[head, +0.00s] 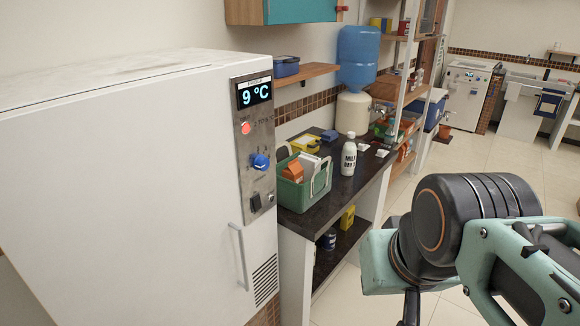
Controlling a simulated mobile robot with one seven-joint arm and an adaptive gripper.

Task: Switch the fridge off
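The white fridge (120,170) fills the left of the head view, its door closed with a vertical handle (240,257). A metal control panel (243,147) sits at its upper right. The lit display (254,94) reads 9 °C. Below it are a glowing red light (246,128), a blue knob (260,161) and a small black rocker switch (256,202); which way the rocker is tipped is too small to tell. My arm is at the lower right, well apart from the panel. Only a dark part near my wrist shows at the bottom edge; the gripper's fingers cannot be made out.
A dark counter (345,200) right of the fridge holds a green crate (297,194) of goods and a white milk bottle (348,157). A wall shelf (305,75) and a blue water jug (358,55) are behind. Tiled floor (450,150) is clear beyond the counter.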

